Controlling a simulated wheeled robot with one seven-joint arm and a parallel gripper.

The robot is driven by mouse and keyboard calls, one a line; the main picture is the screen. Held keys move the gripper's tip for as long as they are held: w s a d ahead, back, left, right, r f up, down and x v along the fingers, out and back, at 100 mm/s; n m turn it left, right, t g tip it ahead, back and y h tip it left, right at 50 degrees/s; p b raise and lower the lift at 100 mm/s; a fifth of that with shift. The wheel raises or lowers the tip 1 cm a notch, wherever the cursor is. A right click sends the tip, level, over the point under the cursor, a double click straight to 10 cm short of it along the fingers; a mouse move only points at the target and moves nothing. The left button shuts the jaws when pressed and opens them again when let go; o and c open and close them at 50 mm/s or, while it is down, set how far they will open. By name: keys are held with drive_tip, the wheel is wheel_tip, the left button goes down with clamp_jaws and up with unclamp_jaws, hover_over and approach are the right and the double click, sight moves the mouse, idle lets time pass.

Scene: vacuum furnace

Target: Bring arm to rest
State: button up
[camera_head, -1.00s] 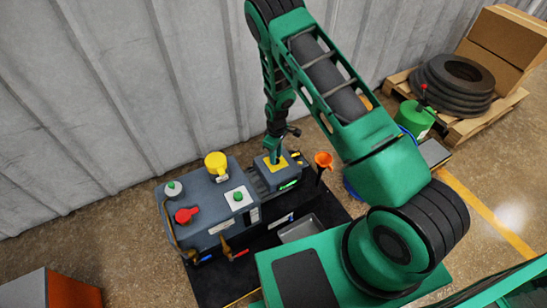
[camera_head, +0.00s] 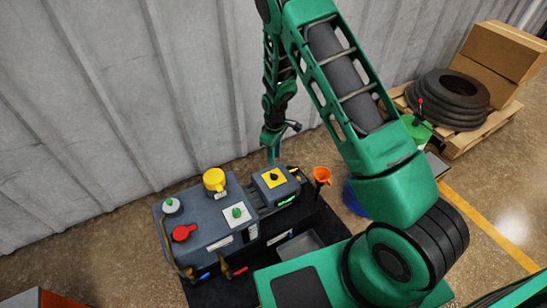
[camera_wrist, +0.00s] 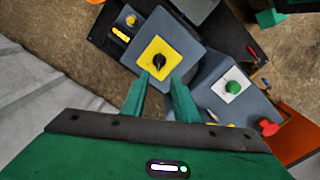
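My gripper (camera_head: 273,150) is above the right-hand block of the grey furnace unit (camera_head: 200,246), apart from it. In the wrist view my gripper (camera_wrist: 158,88) shows two green fingers with a gap between them and nothing held. Beyond the fingertips is a black rotary knob (camera_wrist: 158,61) on a yellow square plate. The same knob (camera_head: 274,176) shows in the head view just below the gripper. My arm is raised, with its forearm hanging down along the grey wall.
The unit also carries a yellow cap (camera_head: 214,179), a red knob (camera_head: 183,232) and a green button (camera_head: 237,212). An orange funnel (camera_head: 322,175) stands to its right. A corrugated wall (camera_head: 120,100) rises close behind. Tyres (camera_head: 455,98) and boxes (camera_head: 500,52) sit on a pallet at right.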

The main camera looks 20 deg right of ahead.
idle(0.3)
drive_tip(key=s+d+r+m, duration=0.2)
drive_tip(key=s+d+r, duration=0.2)
drive_tip(key=r, duration=0.4)
drive_tip(key=s+d+r+m, duration=0.25)
drive_tip(key=d+r, duration=0.25)
drive_tip(key=r, duration=0.3)
drive_tip(key=s+d+r+m, duration=0.2)
drive_tip(key=s+d+r, duration=0.25)
drive_tip(key=r, duration=0.35)
drive_tip(key=s+d+r+m, duration=0.1)
drive_tip(key=s+r+m, duration=0.3)
drive_tip(key=s, duration=1)
drive_tip(key=s+d+r+m, duration=0.2)
drive_tip(key=s+r+m, duration=0.2)
drive_tip(key=s+r, duration=0.4)
drive_tip(key=s, duration=0.5)
drive_tip(key=shift+s+d+r, duration=0.15)
drive_tip(key=shift+s+d, duration=0.1)
drive_tip(key=shift+s, duration=0.1)
